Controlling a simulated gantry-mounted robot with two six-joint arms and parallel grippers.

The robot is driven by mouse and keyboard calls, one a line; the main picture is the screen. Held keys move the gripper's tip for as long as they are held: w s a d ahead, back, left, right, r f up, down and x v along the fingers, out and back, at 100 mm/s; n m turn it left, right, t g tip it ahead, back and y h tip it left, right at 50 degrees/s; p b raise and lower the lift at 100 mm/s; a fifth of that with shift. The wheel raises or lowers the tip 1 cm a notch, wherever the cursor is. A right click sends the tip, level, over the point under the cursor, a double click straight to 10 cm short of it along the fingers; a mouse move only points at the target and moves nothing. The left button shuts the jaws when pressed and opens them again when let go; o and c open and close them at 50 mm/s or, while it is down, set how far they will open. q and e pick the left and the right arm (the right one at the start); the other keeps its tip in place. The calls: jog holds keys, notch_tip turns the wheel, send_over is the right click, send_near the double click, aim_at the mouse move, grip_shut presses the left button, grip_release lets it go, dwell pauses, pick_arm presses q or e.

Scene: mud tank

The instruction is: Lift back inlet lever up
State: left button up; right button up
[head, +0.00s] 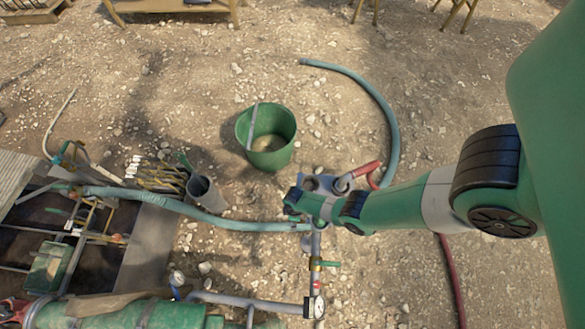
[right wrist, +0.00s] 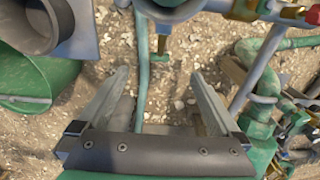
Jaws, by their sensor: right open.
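My right arm comes in from the right in the head view, and my right gripper (head: 292,203) is beside the grey pipe junction (head: 320,184). In the right wrist view the right gripper (right wrist: 160,76) is open, with nothing between its two fingers. A small green lever (right wrist: 161,50) shows just beyond the fingertips, between them and apart from them, below a grey pipe fitting. I cannot tell for sure that it is the back inlet lever. In the head view another green lever (head: 330,264) sticks out right from a brass valve (head: 315,264) on the upright pipe. My left gripper is not visible.
A green bucket (head: 267,137) stands above the junction. A blue-green hose (head: 250,226) runs left from it, and a red hose (head: 366,170) lies at its right. A pressure gauge (head: 314,307) sits below. In the right wrist view pipes and brass fittings (right wrist: 292,13) crowd the upper right.

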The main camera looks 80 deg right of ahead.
notch_tip(320, 180, down, 10)
jog(key=b, duration=0.9)
jog(key=shift+f+b, duration=0.1)
jog(key=shift+b, duration=0.3)
jog(key=shift+w, duration=0.1)
jog(key=c, duration=1.5)
jog(key=shift+w+r+p, duration=0.4)
jog(key=shift+r+p, duration=0.15)
jog(key=shift+r, duration=0.25)
